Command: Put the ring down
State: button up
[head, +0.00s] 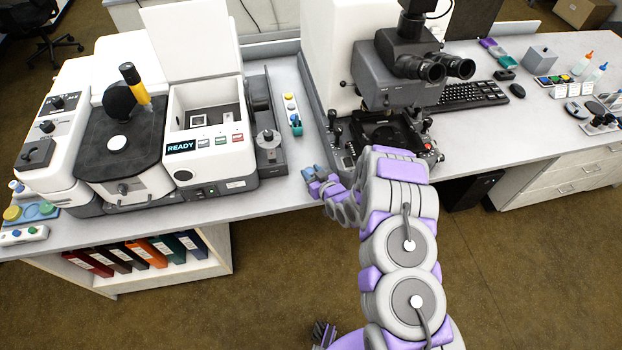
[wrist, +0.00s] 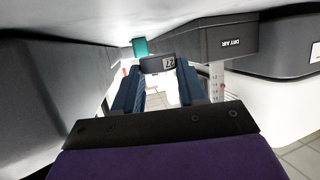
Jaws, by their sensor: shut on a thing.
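In the wrist view my gripper (wrist: 158,77) has its two blue fingers shut on a small dark piece, which I take to be the ring (wrist: 153,64). In the head view my gripper (head: 315,178) is at the front edge of the bench, in the space between the white instrument with the READY display (head: 182,147) and the microscope (head: 390,75). The ring is too small to make out there. I cannot tell whether it touches anything beneath it.
In the wrist view a dark box marked DRY AIR (wrist: 215,42) lies close on the right, and a teal piece (wrist: 140,47) is beyond the fingers. In the head view a strip with coloured items (head: 292,112) lies on the bench (head: 285,78). A keyboard (head: 470,96) is farther right.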

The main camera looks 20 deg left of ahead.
jog(key=shift+w, duration=0.2)
jog(key=shift+d+f, duration=0.1)
jog(key=shift+f, duration=0.05)
jog(key=f, duration=0.3)
jog(key=shift+s+a+f+b, duration=0.1)
jog(key=shift+a+f+b, duration=0.1)
jog(key=shift+b, duration=0.2)
jog(key=shift+a, duration=0.1)
jog(key=o, duration=1)
jog(key=shift+d+r, duration=0.1)
jog(key=shift+d, duration=0.1)
